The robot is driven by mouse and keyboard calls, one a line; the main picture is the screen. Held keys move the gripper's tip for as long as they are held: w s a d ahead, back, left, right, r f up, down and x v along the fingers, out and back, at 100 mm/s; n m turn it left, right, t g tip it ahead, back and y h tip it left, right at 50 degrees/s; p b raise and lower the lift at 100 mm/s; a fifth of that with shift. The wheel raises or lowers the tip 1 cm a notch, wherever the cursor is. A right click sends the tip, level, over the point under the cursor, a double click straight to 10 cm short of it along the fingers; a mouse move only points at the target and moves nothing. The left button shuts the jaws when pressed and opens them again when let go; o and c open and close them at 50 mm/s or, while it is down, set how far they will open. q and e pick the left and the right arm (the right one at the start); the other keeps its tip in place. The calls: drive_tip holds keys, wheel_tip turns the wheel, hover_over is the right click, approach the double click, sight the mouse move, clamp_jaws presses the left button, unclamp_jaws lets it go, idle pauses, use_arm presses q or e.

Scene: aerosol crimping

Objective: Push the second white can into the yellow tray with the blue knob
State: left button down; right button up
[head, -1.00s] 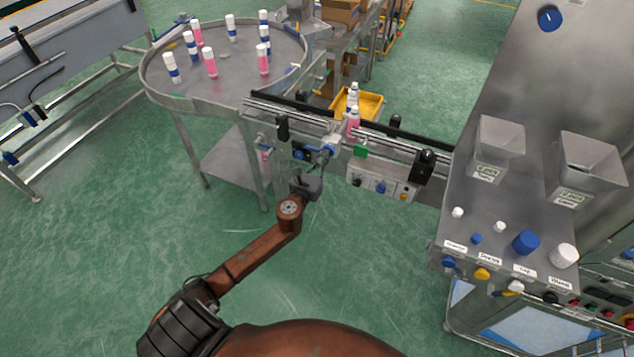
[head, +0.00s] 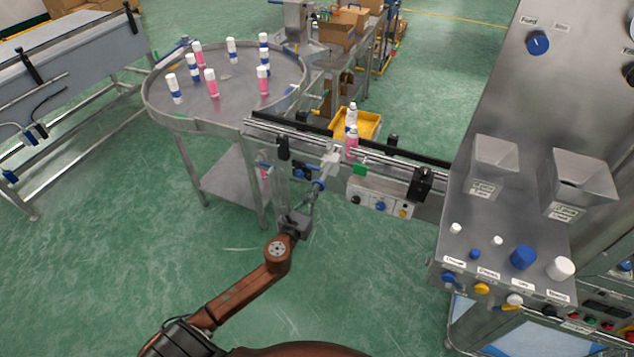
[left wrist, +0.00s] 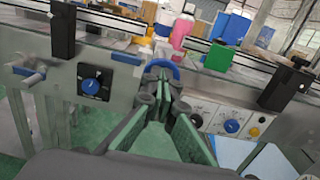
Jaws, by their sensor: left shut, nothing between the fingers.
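A blue knob (head: 318,185) sits on a pusher with a white body (head: 329,163) at the front of the conveyor; it also shows in the left wrist view (left wrist: 162,66). My left gripper (head: 311,201) is shut and empty, its fingertips (left wrist: 163,90) right at the knob; I cannot tell whether they touch. A yellow tray (head: 367,124) lies behind the conveyor. White can shapes (head: 351,115) show at its left end, partly hidden by a pink can (head: 352,144) on the conveyor; I cannot tell how many. The pink can also shows in the left wrist view (left wrist: 181,33). My right gripper is out of view.
A round steel table (head: 225,95) with several pink and white cans stands at the left end of the conveyor. A control box (head: 380,199) hangs right of the pusher, and a green block (head: 359,169) sits on the rail. A steel machine with hoppers (head: 494,165) stands at right.

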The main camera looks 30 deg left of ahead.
use_arm(q)
drive_tip(key=s, duration=0.3)
drive_tip(key=s+d, duration=0.1)
drive_tip(key=s, duration=0.1)
drive_tip(key=shift+s, duration=0.25)
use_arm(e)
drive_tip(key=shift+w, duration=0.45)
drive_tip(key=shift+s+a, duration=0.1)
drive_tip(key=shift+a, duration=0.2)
